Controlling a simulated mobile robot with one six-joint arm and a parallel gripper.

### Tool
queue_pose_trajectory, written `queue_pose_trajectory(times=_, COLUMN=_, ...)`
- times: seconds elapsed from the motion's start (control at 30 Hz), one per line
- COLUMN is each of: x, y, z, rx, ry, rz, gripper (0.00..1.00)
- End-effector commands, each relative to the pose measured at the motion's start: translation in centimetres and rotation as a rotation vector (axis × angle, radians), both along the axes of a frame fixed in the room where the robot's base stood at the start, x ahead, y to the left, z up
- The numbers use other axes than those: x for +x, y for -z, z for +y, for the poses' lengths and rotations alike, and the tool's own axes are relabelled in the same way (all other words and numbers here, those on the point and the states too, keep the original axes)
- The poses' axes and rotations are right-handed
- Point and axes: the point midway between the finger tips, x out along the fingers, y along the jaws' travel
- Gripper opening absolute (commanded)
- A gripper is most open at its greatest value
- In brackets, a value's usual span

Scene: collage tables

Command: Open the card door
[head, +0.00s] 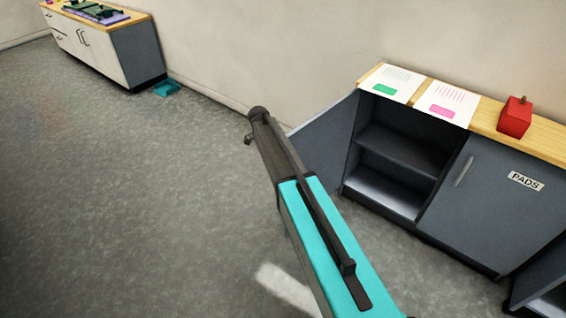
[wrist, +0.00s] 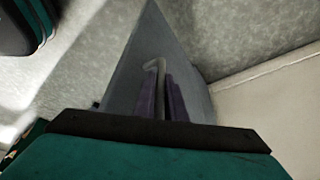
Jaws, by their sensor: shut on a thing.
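A grey cabinet door (head: 328,142) stands swung open at the left side of the cabinet in the head view. No label shows on the face of it that I can see. In the wrist view the same door (wrist: 135,62) fills the middle. Its pale bar handle (wrist: 158,68) lies between the purple fingers of my gripper (wrist: 162,90), which is shut on it. In the head view my arm hides part of the door's lower area. The opened compartment (head: 400,150) shows a dark shelf and looks empty.
The right door (head: 485,195), labelled PADS, is shut. Two printed sheets (head: 392,82) (head: 447,102) and a red box (head: 515,117) lie on the wooden top. Another cabinet (head: 105,45) stands at the far left, with a teal item (head: 167,88) on the floor. Open floor lies left.

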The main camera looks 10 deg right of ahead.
Motion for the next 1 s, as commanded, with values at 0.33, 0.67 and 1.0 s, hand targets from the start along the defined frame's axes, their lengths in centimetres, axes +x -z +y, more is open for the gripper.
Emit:
queue_pose_trajectory(times=0.33, x=0.0, y=-0.1, z=-0.8, rx=-0.006, ry=0.007, rz=0.000, gripper=0.28)
queue_pose_trajectory(times=0.67, x=-0.1, y=-0.1, z=-0.6, rx=-0.003, ry=0.005, rz=0.000, gripper=0.29)
queue_pose_trajectory(times=1.0, x=0.0, y=-2.2, z=0.4, rx=-0.002, ry=0.005, rz=-0.002, gripper=0.29)
